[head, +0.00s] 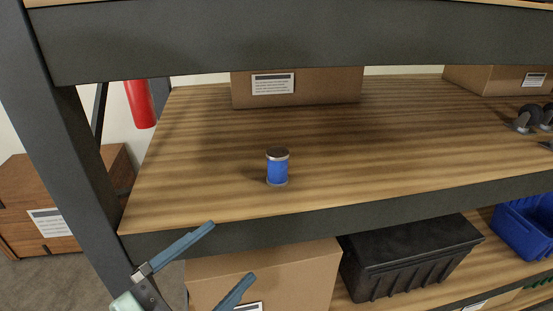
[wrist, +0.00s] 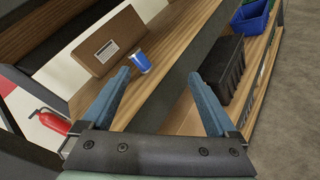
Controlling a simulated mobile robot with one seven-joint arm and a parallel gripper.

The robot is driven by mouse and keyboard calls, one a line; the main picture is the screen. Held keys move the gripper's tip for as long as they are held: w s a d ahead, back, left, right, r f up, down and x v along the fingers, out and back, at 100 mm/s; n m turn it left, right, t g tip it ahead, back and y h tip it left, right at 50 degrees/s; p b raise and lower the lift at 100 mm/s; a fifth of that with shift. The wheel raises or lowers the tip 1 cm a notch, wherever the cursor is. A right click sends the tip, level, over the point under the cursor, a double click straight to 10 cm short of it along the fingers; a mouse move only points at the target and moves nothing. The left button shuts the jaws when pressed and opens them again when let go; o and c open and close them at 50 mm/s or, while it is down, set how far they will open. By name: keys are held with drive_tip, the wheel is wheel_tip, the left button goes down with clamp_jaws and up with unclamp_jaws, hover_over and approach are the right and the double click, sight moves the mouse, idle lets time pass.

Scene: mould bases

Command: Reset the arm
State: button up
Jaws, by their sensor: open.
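My gripper (head: 224,260) is open and empty, low in the head view, in front of the shelf's front edge. In the wrist view my gripper (wrist: 160,92) shows two blue-grey fingers spread wide with nothing between them. A small blue can with a metal lid (head: 277,167) stands upright on the wooden shelf, behind and above my gripper and apart from it. The can also shows in the wrist view (wrist: 141,62), just beyond the left fingertip.
The wooden shelf (head: 190,150) has dark metal beams and a post (head: 75,140) at left. A cardboard box (head: 330,88) stands at the back. Below are another cardboard box (head: 270,275), a black bin (head: 405,260) and a blue bin (head: 525,228). A red extinguisher (head: 140,104) shows behind.

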drive_tip(key=w+d+r+m+t+y, duration=0.25)
drive_tip(key=r+m, duration=0.35)
drive_tip(key=r, duration=0.3)
drive_tip(key=w+d+r+m+t+y, duration=0.1)
drive_tip(key=w+r+m+t+y, duration=0.25)
drive_tip(key=r+m, duration=0.45)
drive_tip(key=s+d+r+m+t+y, duration=0.1)
drive_tip(key=s+d+r+m+t, duration=0.1)
drive_tip(key=s+r, duration=0.3)
drive_tip(key=s+d+r+m+t+y+b, duration=0.1)
drive_tip(key=s+r+m+t, duration=0.4)
drive_tip(key=r, duration=0.6)
drive_tip(key=shift+d+m+y, duration=0.3)
drive_tip(key=shift+d+y, duration=0.25)
drive_tip(key=shift+y, duration=0.05)
